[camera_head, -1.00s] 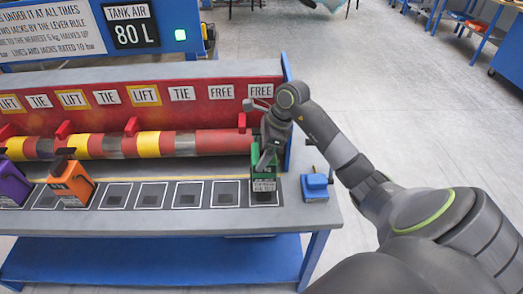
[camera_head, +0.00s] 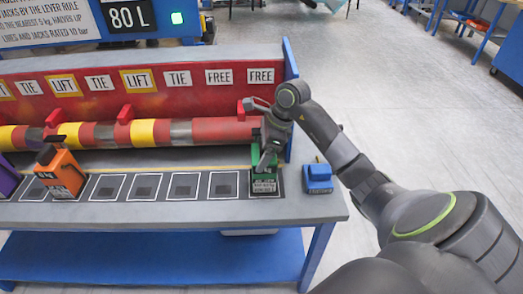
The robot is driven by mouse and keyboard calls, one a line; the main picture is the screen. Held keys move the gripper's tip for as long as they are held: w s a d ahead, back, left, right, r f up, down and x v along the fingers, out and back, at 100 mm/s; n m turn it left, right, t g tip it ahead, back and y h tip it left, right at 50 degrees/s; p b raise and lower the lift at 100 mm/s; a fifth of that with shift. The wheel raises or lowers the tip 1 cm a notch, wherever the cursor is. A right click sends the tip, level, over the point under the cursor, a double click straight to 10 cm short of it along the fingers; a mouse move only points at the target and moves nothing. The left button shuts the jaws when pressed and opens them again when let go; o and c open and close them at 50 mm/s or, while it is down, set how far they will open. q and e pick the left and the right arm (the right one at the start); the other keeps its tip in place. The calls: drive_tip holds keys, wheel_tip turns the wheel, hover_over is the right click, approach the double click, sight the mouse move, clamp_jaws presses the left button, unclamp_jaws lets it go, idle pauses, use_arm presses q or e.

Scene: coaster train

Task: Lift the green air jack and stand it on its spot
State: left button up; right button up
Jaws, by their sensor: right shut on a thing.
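The green air jack (camera_head: 264,185) is at the right end of the row of marked squares on the bench, below the rightmost FREE label. My right gripper (camera_head: 266,158) is shut on its upper part from above and hides some of it. The jack looks upright, and its base shows at the last square. I cannot tell whether it touches the bench. The row of outlined spots (camera_head: 184,186) with dark centres runs left from it. My left gripper is not in view.
An orange jack (camera_head: 62,174) stands further left, with part of a purple jack (camera_head: 8,178) at the picture's edge. A blue block (camera_head: 318,179) sits right of the green jack. The red and yellow pipe (camera_head: 150,132) lies behind. Several spots between the jacks are empty.

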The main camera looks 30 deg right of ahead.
drive_tip(key=shift+f+b, duration=0.35)
drive_tip(key=shift+b, duration=0.3)
idle(0.5)
drive_tip(key=o, duration=1.9)
drive_tip(key=shift+o, duration=0.4)
drive_tip(key=shift+f, duration=0.1)
drive_tip(key=b+v, duration=0.2)
drive_tip(key=v, duration=1.5)
drive_tip(key=shift+s+r, duration=0.2)
drive_tip(key=shift+r, duration=0.05)
